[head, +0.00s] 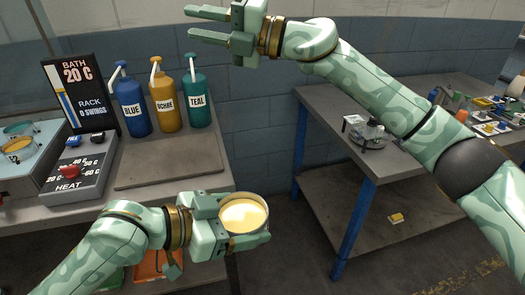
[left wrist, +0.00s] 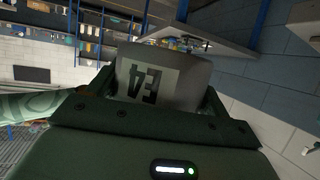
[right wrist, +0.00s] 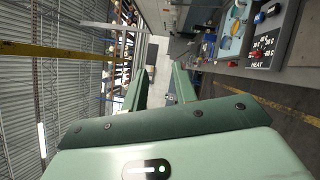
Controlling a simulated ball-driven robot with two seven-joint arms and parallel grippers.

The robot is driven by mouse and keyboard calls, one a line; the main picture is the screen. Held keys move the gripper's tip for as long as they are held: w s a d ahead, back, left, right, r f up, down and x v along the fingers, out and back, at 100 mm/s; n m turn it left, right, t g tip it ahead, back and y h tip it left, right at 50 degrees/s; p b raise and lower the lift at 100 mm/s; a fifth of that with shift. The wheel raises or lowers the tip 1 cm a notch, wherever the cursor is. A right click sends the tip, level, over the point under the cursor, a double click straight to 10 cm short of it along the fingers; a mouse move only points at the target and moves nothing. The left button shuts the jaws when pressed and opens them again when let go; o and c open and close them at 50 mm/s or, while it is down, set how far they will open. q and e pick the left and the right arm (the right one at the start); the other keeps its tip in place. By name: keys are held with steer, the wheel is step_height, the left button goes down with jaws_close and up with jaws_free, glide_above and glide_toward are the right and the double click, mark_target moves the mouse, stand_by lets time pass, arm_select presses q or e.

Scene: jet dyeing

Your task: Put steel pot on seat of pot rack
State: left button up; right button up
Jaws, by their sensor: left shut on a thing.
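The steel pot (head: 243,216) is a round metal cup with pale yellow liquid in it. My left gripper (head: 246,222) is shut on it and holds it upright, in front of the grey bench's right end. In the left wrist view the pot (left wrist: 165,80) shows a label with dark characters between the fingers. At the far left, a pale blue unit (head: 30,160) has teal-rimmed round openings, one with yellow-orange content. I cannot tell whether this is the pot rack; its lower part is cut off.
Blue, ochre and teal pump bottles (head: 167,105) stand at the back of the bench. A sign (head: 80,90) reads bath 20 C and rack 0 swings, behind a heat control box (head: 75,180). The bench mat (head: 170,165) is bare. A blue-legged table (head: 330,110) holds glassware at right.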

steer(key=s+a+r+n+g+h, duration=0.1)
steer(key=s+a+n+g+h, duration=0.1)
steer(key=s+a+n+g, duration=0.3)
arm_select(q)
steer(key=shift+s+r, duration=0.1)
steer(key=shift+s+a, duration=0.1)
steer(key=shift+w, duration=0.25)
arm_select(e)
steer(key=t+h, duration=0.2)
steer(key=h, duration=1.4)
glide_above(256, 215)
steer(key=s, duration=0.1)
step_height(256, 215, down, 16)
arm_select(q)
steer(key=shift+s, duration=0.15)
arm_select(e)
steer(key=s+d, duration=0.1)
steer(key=f, duration=0.4)
steer(key=w+f, duration=0.1)
steer(key=f, duration=0.6)
steer(key=shift+w+a+f, duration=0.25)
steer(key=shift+a+f, duration=0.1)
steer(key=shift+f, duration=0.05)
